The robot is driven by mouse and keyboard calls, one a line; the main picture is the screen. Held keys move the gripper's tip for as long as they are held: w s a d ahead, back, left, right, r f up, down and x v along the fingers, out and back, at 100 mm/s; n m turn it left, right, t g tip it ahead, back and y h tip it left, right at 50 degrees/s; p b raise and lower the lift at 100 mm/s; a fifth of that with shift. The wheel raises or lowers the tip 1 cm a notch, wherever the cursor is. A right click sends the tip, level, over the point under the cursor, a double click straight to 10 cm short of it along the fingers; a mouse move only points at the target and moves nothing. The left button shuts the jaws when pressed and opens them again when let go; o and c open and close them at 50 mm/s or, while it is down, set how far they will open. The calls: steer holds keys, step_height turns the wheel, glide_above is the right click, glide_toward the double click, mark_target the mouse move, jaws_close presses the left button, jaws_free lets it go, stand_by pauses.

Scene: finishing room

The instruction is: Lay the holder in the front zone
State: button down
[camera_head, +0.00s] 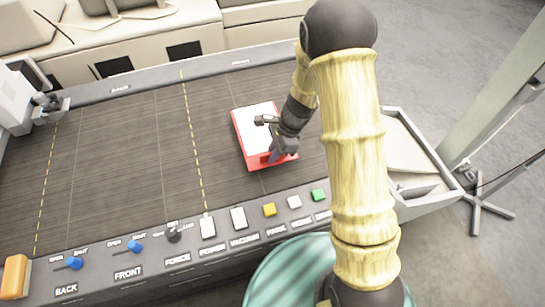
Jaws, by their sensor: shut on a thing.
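A flat red holder (283,161) with a white face (247,125) is over the right part of the dark ribbed bed (110,150), right of the middle yellow dashed line (192,130). My gripper (271,152) is at its lower right side, shut on it. My wrist and fingers cover part of the holder. I cannot tell whether it touches the bed or hangs just above it. A small label on the bed's far edge (240,62) stands behind this right-hand area, too small to read surely.
The near control panel has blue switches (75,263) marked BACK and FRONT, a black knob (174,233), and several coloured buttons (269,209). A white device (15,100) stands at the left end. The left and middle bed are clear. My arm hides the bed's right side.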

steer(key=shift+f, duration=1.85)
steer(key=shift+f, duration=0.15)
steer(key=c, duration=1.5)
jaws_free()
steer(key=b+v, duration=0.1)
steer(key=v, duration=1.1)
